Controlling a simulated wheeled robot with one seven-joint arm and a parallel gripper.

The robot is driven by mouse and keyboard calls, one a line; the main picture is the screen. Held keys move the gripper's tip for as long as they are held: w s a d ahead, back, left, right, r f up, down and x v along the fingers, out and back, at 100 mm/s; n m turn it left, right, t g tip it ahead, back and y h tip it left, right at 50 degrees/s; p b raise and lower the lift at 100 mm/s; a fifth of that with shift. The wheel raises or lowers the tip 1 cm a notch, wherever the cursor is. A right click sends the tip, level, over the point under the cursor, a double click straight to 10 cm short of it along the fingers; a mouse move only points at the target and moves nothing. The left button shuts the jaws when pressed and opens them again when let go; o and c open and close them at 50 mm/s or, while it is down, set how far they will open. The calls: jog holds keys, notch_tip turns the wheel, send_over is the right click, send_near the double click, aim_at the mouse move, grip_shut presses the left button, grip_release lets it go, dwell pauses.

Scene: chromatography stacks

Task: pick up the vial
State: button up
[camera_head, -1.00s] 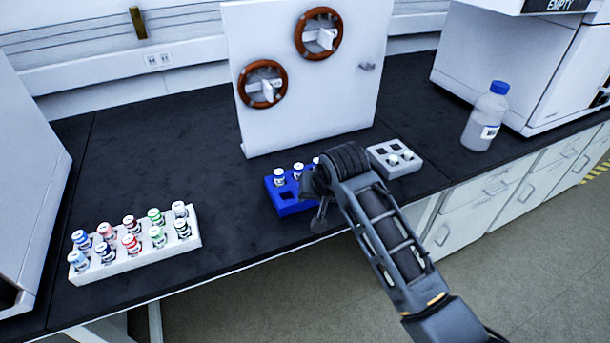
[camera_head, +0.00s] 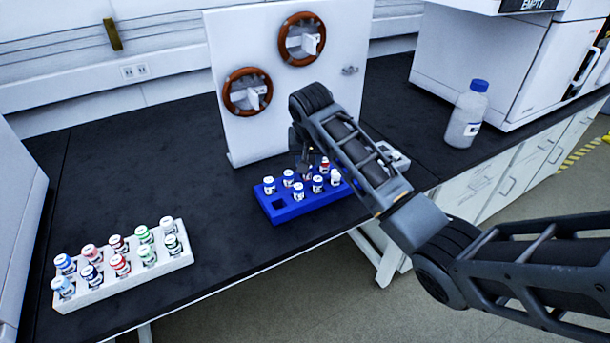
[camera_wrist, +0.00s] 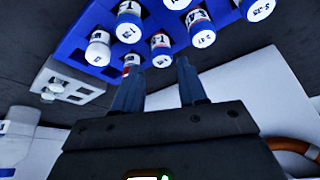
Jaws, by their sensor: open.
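The blue rack (camera_head: 284,211) stands on the black bench and holds several capped, labelled vials, among them a blue-capped vial (camera_head: 269,185) at its left end. One front-left slot of the rack is empty. In the head view my gripper (camera_head: 308,165) is over the back of the rack, partly hidden by my arm. Which vial is meant I cannot tell.
A white rack (camera_head: 125,290) with several vials stands at the left. A white panel with two red-rimmed ports (camera_head: 215,60) rises behind the blue rack. A grey rack (camera_head: 398,160) and a blue-capped bottle (camera_head: 467,120) are at the right. Bare bench lies between the racks.

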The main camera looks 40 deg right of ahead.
jog(key=x, duration=0.5)
jog(key=shift+w, duration=0.1)
jog(key=shift+a, duration=0.1)
jog(key=shift+c, duration=0.2)
jog(key=shift+r, duration=0.1)
grip_shut()
